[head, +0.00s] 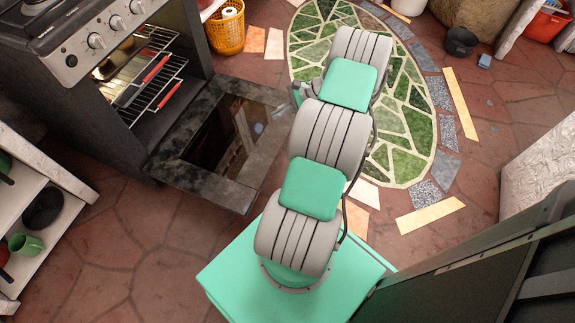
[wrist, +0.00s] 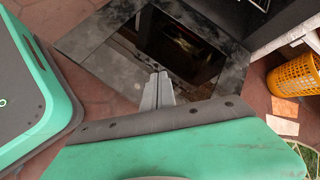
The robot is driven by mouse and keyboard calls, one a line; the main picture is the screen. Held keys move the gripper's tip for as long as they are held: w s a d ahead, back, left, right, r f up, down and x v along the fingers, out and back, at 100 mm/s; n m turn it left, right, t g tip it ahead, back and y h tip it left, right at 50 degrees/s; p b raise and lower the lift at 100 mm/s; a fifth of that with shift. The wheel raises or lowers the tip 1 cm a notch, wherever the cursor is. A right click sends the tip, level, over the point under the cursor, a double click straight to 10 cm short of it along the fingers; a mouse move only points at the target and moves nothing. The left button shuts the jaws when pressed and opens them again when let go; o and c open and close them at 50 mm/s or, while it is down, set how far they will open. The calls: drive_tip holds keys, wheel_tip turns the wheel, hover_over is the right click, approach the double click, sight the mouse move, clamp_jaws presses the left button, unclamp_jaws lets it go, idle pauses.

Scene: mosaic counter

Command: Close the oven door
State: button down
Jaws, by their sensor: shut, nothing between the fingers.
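The oven (head: 110,60) stands at the upper left of the head view. Its door (head: 205,183) is open, folded down and roughly level, with a dark glass pane in a grey frame. In the wrist view the door (wrist: 95,58) fills the upper middle. My gripper (wrist: 157,88) is shut and empty, its fingertips in front of the door's frame in the picture. I cannot tell whether they touch it.
An orange basket (head: 226,30) stands beside the oven, also in the wrist view (wrist: 293,77). A white shelf (head: 62,172) with green and dark dishes is at the left. A black pot (head: 460,42) stands at the upper right. Tiled floor around the green oval mosaic (head: 420,130) is mostly free.

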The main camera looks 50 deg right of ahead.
drive_tip(key=s+d+f+m+t+b, duration=0.2)
drive_tip(key=s+f+m+t+b, duration=0.25)
drive_tip(key=f, duration=0.65)
drive_tip(key=s+d+f+m+t+b, duration=0.25)
drive_tip(key=s+f+m, duration=0.4)
drive_tip(key=f, duration=0.55)
drive_tip(key=w+a+f+n+g+b, duration=0.1)
drive_tip(key=w+a+f+b, duration=0.25)
drive_tip(key=w, duration=0.35)
drive_tip(key=shift+h, duration=0.4)
drive_tip(key=r, duration=0.2)
drive_tip(key=w+r, duration=0.1)
drive_tip(key=r, duration=0.1)
drive_tip(key=shift+r, duration=0.35)
drive_tip(key=shift+r+p, duration=0.1)
drive_tip(key=shift+p, duration=0.2)
